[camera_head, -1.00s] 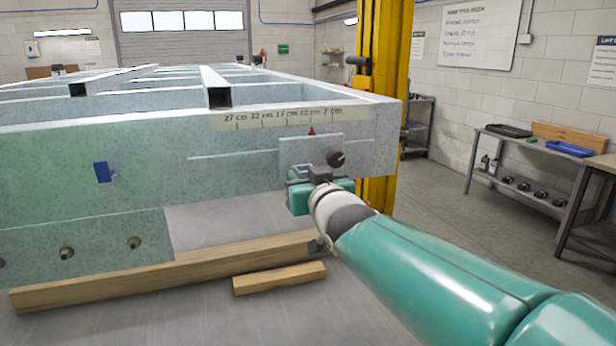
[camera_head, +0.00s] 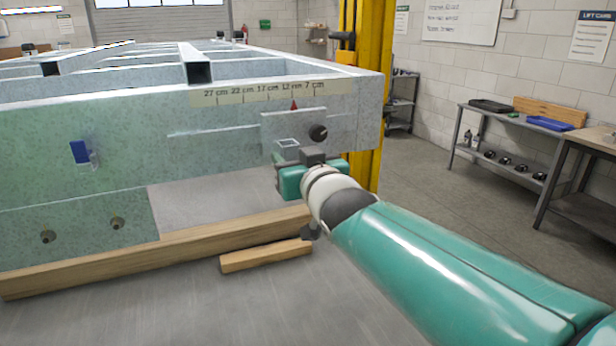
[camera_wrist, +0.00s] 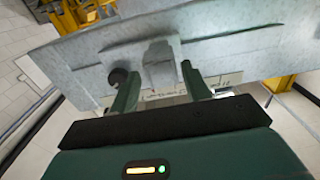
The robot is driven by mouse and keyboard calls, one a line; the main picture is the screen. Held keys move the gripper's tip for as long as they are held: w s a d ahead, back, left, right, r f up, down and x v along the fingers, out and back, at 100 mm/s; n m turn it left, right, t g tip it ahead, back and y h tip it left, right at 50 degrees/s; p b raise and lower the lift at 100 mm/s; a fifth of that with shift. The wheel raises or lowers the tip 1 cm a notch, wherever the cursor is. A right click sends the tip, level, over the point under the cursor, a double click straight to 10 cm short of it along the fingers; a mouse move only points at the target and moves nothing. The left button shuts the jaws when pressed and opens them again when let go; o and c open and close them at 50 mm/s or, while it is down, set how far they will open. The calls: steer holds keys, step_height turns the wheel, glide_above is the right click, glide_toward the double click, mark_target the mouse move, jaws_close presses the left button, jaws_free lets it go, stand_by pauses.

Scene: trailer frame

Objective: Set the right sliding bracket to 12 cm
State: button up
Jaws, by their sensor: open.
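The right sliding bracket is a grey plate (camera_head: 270,128) on the side of the trailer frame (camera_head: 110,130), with a black knob (camera_head: 318,133) and a small protruding tab (camera_head: 288,144). Its red pointer (camera_head: 294,105) stands under the 12 cm label of the scale (camera_head: 235,94); the exact tick is too blurred to read. My gripper (camera_head: 284,163) is just below and in front of the tab. In the wrist view its open fingers (camera_wrist: 157,72) stand on either side of the tab (camera_wrist: 159,62), with visible gaps. The knob (camera_wrist: 118,77) is beside the left finger.
A blue piece (camera_head: 80,152) sits on the frame's side at left. Wooden beams (camera_head: 160,250) lie below the frame. A yellow post (camera_head: 365,60) stands behind its right end. A shelf table (camera_head: 500,122) stands at right, with open floor before it.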

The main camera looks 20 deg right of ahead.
steer(key=s, duration=1)
steer(key=shift+s, duration=0.1)
steer(key=s+a+f+g, duration=0.2)
steer(key=s+f+g, duration=0.3)
steer(key=f, duration=0.5)
steer(key=s+a+f+g, duration=0.3)
steer(key=s+f+g, duration=0.3)
steer(key=f, duration=0.4)
steer(key=shift+a+f+g, duration=0.15)
steer(key=shift+f+g, duration=0.1)
steer(key=shift+g, duration=0.45)
steer(key=shift+o, duration=0.2)
stand_by(0.4)
